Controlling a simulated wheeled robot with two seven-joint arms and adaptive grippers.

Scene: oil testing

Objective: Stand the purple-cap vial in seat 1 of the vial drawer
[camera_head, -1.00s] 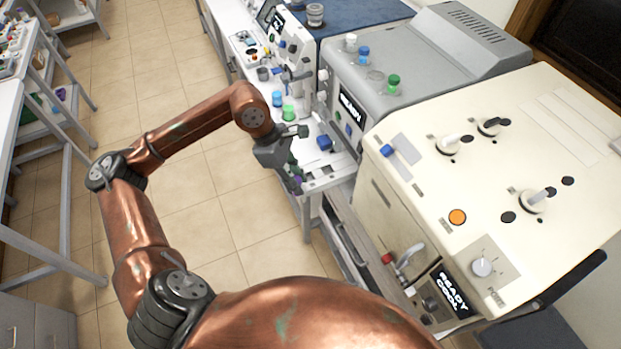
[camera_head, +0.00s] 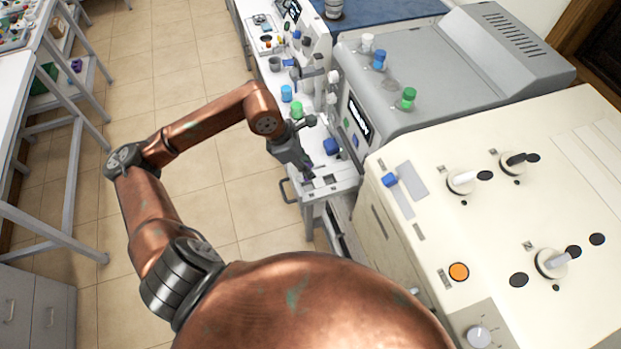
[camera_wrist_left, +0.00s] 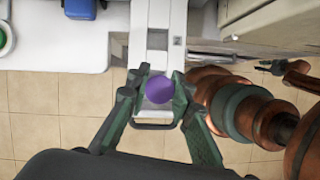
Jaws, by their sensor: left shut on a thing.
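The purple-cap vial (camera_wrist_left: 160,89) shows mainly as its round purple cap in the left wrist view. My left gripper (camera_wrist_left: 158,88) is shut on it, with a finger on each side. The vial's body is hidden below the cap. In the head view my left gripper (camera_head: 305,165) is over the open vial drawer (camera_head: 338,184), and a bit of purple shows at its tip. In the left wrist view the pale drawer (camera_wrist_left: 154,58) lies below the vial, with its handle at the front. I cannot tell whether the vial touches a seat.
A blue-capped item (camera_head: 331,146) stands just beyond the drawer; blue (camera_head: 286,93) and green (camera_head: 297,109) caps stand farther back. The cream machine (camera_head: 480,220) is close on the right. Open floor (camera_head: 215,215) lies left of the drawer.

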